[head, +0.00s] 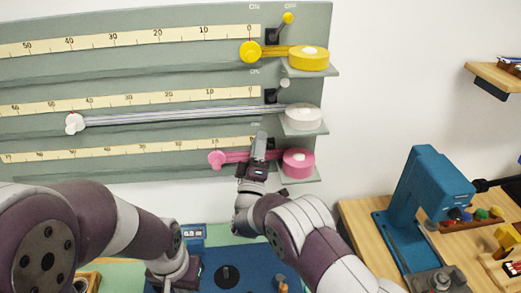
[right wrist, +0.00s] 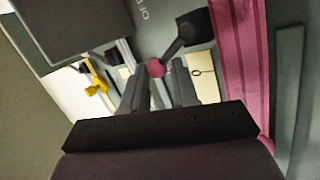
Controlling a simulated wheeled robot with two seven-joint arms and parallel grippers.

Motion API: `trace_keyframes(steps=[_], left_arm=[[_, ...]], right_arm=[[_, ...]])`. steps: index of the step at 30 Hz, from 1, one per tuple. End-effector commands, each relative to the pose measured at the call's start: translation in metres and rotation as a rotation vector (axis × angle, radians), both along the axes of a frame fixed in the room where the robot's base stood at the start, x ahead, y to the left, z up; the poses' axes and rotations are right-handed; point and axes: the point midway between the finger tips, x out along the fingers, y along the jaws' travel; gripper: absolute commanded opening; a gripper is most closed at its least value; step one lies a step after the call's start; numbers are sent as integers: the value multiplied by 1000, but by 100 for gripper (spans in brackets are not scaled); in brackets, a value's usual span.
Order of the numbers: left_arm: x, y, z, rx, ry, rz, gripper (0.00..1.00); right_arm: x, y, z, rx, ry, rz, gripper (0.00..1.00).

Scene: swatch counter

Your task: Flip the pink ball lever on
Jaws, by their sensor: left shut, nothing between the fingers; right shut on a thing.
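The pink ball lever (right wrist: 156,68) shows in the right wrist view as a small pink ball on a dark arm running to a black mount (right wrist: 200,25). My right gripper (head: 259,143) reaches up to the lowest row of the grey-green panel in the head view and hides the lever there. In the right wrist view its fingertips (right wrist: 158,82) are shut on the ball. An "OFF" label is partly visible above the ball in that view. My left gripper (head: 168,284) is at the bottom edge of the head view, shut, away from the panel; its fingertips are hard to make out.
The panel (head: 150,70) also carries a yellow ball lever (head: 288,18) and a white ball lever (head: 285,84). A pink spool (head: 298,163) and pink tape end (head: 216,159) flank my right gripper. A blue machine (head: 432,185) stands on the wooden table at right.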

Motion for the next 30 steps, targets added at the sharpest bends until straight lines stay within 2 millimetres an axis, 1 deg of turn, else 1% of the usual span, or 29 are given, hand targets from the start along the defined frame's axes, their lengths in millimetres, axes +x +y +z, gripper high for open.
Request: trace_keyframes(steps=[1,7,24,25,26,27,30], left_arm=[[0,0,-6,0,0,0,0],[0,0,-11,0,0,0,0],[0,0,-13,0,0,0,0],[0,0,-13,0,0,0,0],[0,0,-13,0,0,0,0],[0,0,-13,0,0,0,0],[0,0,-13,0,0,0,0]], right_arm=[[1,-2,-7,-23,3,-7,0],[0,-1,-7,-88,-10,-6,0],[0,1,-6,-117,-18,-6,0],[0,1,-6,-117,-18,-6,32],[0,1,-6,-117,-18,-6,42],[0,1,-5,-116,-18,-6,55],[0,1,-5,-115,-20,-5,55]])
